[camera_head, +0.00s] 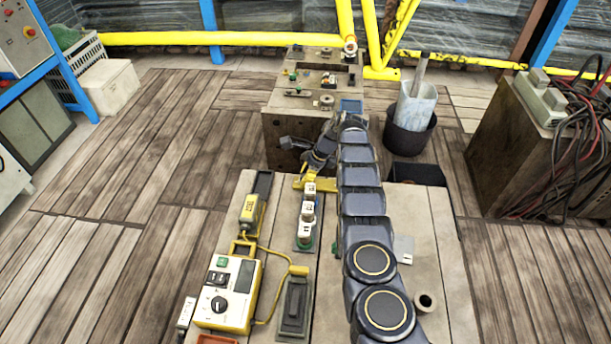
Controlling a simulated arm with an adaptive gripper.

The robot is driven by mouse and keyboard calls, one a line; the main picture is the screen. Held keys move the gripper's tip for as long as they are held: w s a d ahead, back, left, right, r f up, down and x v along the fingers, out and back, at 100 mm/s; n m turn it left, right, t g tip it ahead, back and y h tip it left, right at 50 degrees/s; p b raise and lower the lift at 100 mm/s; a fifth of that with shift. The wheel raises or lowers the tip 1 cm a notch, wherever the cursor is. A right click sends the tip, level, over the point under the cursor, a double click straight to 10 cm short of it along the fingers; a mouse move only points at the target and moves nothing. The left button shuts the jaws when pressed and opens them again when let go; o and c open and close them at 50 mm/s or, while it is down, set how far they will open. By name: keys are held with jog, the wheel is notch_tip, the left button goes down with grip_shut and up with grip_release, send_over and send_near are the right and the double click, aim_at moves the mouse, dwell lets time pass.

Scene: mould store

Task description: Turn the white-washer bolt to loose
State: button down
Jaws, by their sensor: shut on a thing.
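My gripper (312,170) is small in view, at the far edge of the near bench, left of my arm. It is shut on a yellow piece (328,184), whose full shape is partly hidden. Several upright pieces with white tops, one of them here (307,210), stand in a row just nearer than the gripper. On the far block are small fittings, including a white ringed one (350,49) at the back, a white and orange one (329,81) and a pale ring (326,100). I cannot tell which fitting is the white-washer bolt.
The near bench (430,235) carries a yellow meter box (228,293) with a cable, and a dark tray (294,307). The far block (283,103) stands beyond. A dark bucket (408,137) is right of it. Plank floor on the left is clear.

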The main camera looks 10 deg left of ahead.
jog(key=shift+d+f, duration=0.1)
jog(key=shift+f, duration=0.05)
dwell(0.4)
jog(key=c, duration=0.7)
grip_release()
jog(key=shift+d+r, duration=0.1)
jog(key=shift+r, duration=0.3)
jog(key=d, duration=1.2)
jog(key=shift+w+d+r, duration=0.1)
jog(key=shift+w+r, duration=0.1)
jog(key=shift+w, duration=0.2)
